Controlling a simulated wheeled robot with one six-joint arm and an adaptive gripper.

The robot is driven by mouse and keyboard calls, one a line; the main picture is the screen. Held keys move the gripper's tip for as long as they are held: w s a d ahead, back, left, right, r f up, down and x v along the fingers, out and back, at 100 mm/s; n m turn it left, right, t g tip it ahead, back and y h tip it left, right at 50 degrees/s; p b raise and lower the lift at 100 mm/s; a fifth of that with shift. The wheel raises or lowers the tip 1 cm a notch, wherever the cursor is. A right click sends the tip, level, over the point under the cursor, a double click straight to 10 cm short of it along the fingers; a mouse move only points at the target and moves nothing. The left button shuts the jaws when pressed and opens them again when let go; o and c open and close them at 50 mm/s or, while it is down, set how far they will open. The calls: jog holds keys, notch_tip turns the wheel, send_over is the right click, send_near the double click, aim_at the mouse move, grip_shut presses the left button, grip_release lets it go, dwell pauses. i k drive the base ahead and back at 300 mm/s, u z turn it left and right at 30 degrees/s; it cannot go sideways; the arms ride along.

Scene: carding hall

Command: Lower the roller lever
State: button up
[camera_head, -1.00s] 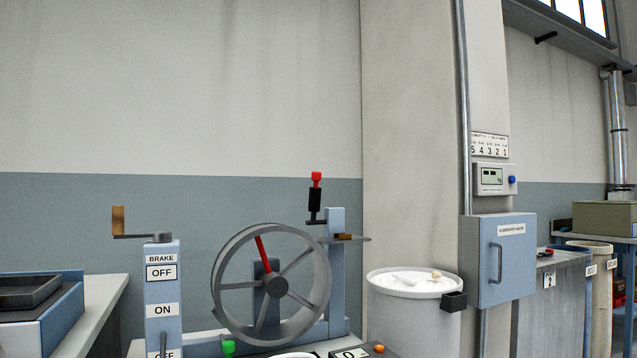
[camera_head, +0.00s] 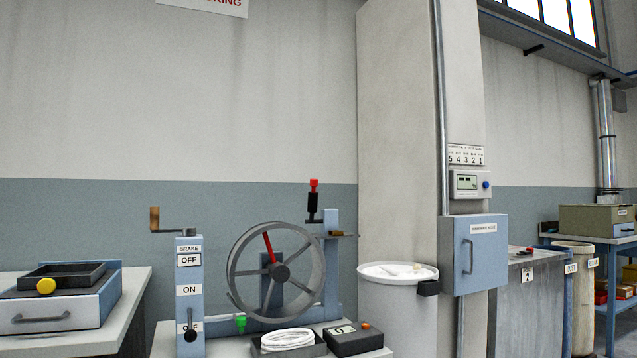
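A black handle with a red top (camera_head: 314,199) stands upright beside a blue post (camera_head: 331,250), behind the spoked grey wheel (camera_head: 276,272); it looks like the roller lever, though no label names it. The wheel has one red spoke. At left, a blue brake column (camera_head: 189,300) carries labels BRAKE, OFF, ON and a partly hidden lower one. A small lever with a black knob (camera_head: 190,336) hangs down over that lower label. A crank with a brown grip (camera_head: 155,219) sits on the column's top. My gripper is not in view.
The bench holds a white coil in a black tray (camera_head: 290,341) and a dark box with an orange button (camera_head: 354,340). A drawer unit (camera_head: 60,308) is at left.

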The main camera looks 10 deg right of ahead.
aim_at(313, 198)
jog(key=z, duration=0.75)
jog(key=i, duration=1.35)
jog(key=u, duration=0.1)
